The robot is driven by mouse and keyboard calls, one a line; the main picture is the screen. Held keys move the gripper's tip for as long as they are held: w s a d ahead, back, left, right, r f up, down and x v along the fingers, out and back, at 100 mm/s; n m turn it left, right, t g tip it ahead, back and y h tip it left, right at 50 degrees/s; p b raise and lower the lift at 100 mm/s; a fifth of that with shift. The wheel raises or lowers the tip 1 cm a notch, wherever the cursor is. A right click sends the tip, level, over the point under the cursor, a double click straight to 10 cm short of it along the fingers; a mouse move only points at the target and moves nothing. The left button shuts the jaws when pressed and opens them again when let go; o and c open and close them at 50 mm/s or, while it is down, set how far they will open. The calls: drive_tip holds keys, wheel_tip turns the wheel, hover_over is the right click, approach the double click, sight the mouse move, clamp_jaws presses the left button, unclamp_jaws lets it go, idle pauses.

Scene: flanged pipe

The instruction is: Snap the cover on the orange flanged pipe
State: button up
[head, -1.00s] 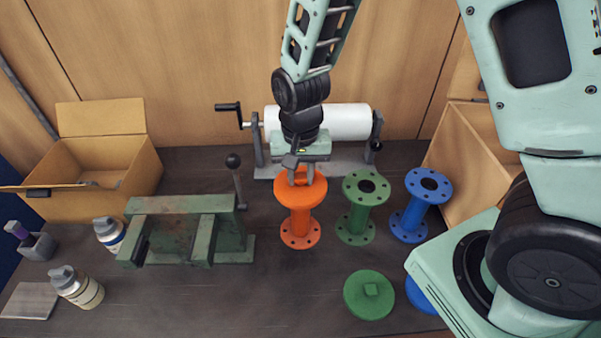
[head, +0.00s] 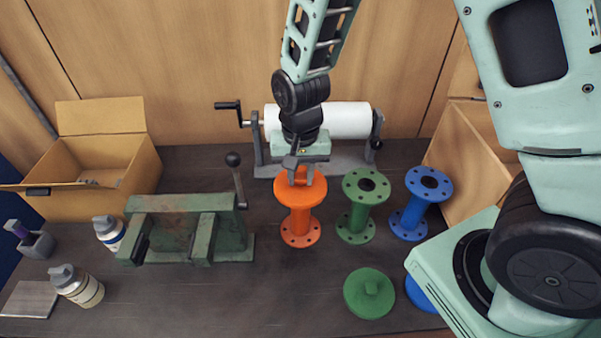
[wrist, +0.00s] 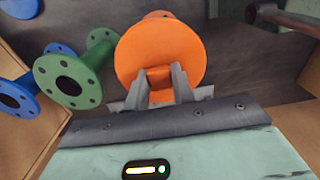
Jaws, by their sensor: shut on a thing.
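The orange flanged pipe (head: 300,222) stands upright on the table in the middle of the head view. An orange disc-shaped cover (head: 287,195) lies at its top flange; I cannot tell whether it is fully seated. In the wrist view the cover (wrist: 155,47) hides most of the pipe, with a bit of orange flange showing behind it. My gripper (head: 299,177) is directly above the pipe, shut on the cover's square knob. The fingers also show around the knob in the wrist view (wrist: 160,85).
Green (head: 360,208) and blue (head: 420,205) flanged pipes stand open-topped to the right. A green cover (head: 369,294) and a partly hidden blue cover (head: 420,296) lie in front. A green vise (head: 190,230) is left, a paper roll (head: 345,121) behind. The table front centre is clear.

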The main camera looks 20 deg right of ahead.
sight(301, 176)
idle(0.4)
drive_tip(key=o, duration=1.5)
drive_tip(key=shift+r+p, duration=2.45)
drive_tip(key=shift+r, duration=0.3)
clamp_jaws()
drive_tip(key=shift+f+b, duration=0.35)
drive_tip(key=shift+f, duration=0.1)
